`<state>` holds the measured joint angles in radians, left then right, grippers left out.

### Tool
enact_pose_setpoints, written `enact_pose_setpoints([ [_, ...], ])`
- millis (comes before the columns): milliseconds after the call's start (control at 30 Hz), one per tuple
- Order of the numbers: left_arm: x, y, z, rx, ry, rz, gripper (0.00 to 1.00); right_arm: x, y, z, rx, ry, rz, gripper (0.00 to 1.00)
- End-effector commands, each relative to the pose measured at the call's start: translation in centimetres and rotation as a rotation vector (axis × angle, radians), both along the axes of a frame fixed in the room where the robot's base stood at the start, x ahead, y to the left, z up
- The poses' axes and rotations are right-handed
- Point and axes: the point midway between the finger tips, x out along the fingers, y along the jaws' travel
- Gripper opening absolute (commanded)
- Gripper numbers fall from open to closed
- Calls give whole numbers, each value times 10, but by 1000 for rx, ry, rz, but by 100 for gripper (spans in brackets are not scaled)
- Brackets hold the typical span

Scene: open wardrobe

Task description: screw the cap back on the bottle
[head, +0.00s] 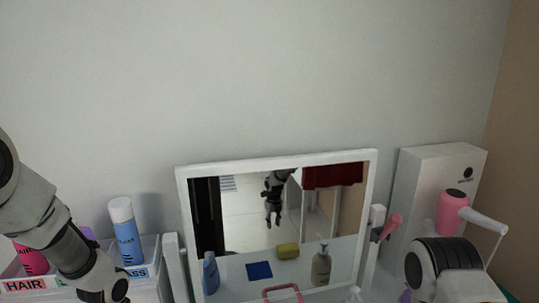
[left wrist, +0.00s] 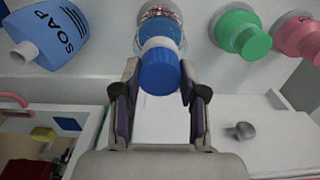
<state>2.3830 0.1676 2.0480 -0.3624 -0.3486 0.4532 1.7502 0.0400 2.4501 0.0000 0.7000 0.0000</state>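In the left wrist view, a blue cap (left wrist: 159,73) sits between the fingertips of my left gripper (left wrist: 160,85), which press against its two sides. Behind the cap, in line with it, is a clear bottle (left wrist: 161,26) with blue liquid and a pale neck. The cap hides most of the neck, so I cannot tell how far it is threaded on. In the head view my left arm reaches down at the lower left and its fingers are out of frame. My right gripper is not in view.
A blue soap bottle (left wrist: 48,32) is at the left wrist view's upper left. Green-capped (left wrist: 243,35) and pink-capped (left wrist: 299,38) bottles stand to the right. A grey knob (left wrist: 242,131) is below.

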Motion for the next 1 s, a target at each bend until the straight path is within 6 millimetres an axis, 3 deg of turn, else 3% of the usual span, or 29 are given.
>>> enact_pose_setpoints([
  [67,0,0,0,0,1,-2,3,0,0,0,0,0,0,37],
  [1000,-1,0,2,0,1,-595,3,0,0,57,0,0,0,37],
])
